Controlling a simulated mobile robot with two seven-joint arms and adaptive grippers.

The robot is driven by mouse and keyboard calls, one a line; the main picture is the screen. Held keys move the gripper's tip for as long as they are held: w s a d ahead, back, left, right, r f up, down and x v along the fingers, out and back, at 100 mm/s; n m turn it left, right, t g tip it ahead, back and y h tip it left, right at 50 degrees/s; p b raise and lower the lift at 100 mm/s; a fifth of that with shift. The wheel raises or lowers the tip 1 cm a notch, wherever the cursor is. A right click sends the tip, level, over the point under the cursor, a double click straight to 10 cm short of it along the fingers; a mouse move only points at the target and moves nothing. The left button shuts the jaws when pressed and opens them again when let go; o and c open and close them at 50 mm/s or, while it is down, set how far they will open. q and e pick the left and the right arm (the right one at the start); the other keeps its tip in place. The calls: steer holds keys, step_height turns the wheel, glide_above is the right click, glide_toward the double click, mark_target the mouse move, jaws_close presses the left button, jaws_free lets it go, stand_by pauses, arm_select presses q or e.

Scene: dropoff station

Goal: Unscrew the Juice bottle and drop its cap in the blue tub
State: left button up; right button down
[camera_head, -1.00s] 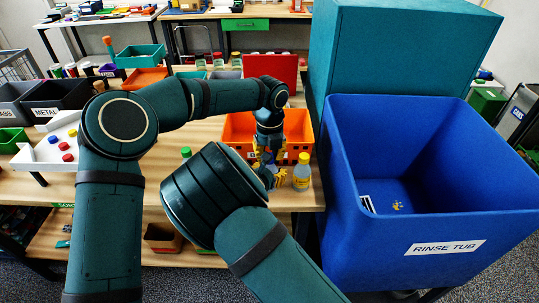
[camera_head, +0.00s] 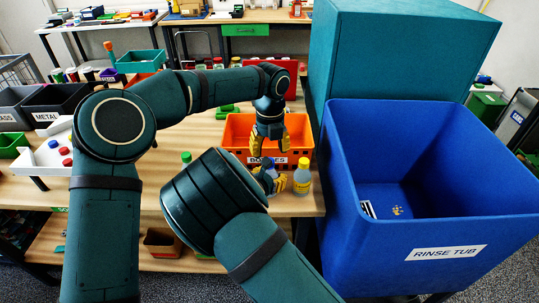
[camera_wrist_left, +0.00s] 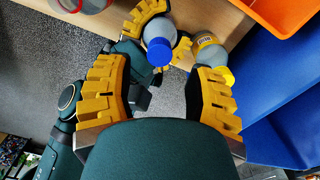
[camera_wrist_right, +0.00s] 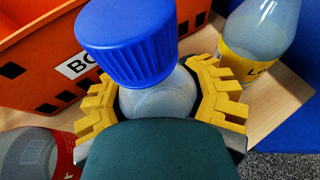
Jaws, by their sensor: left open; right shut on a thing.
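A clear bottle with a blue ribbed cap (camera_wrist_right: 128,42) stands in my right gripper (camera_wrist_right: 160,100), which is shut around its body. Its label is hidden, so I cannot read whether it is the Juice bottle. The cap sits over its neck. My left gripper (camera_head: 270,143) is open and empty above this bottle, apart from it. In the left wrist view the blue cap (camera_wrist_left: 158,52) shows beyond the left gripper's spread fingers (camera_wrist_left: 160,98). The blue tub, marked RINSE TUB (camera_head: 440,225), stands at the right, with small yellow marks on its floor.
A bottle with a yellow label and yellow cap (camera_head: 302,178) stands just right of the held bottle. An orange crate (camera_head: 240,130) is behind. A teal box (camera_head: 400,50) rises behind the tub.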

arm_select(q)
steer(key=shift+r+n, duration=0.6)
steer(key=shift+r, duration=1)
steer(key=shift+f, duration=3.9)
jaws_close()
steer(key=shift+c, duration=0.6)
jaws_free()
steer(key=shift+o, duration=0.6)
steer(key=shift+r, duration=3.95)
steer(key=shift+f, duration=3.95)
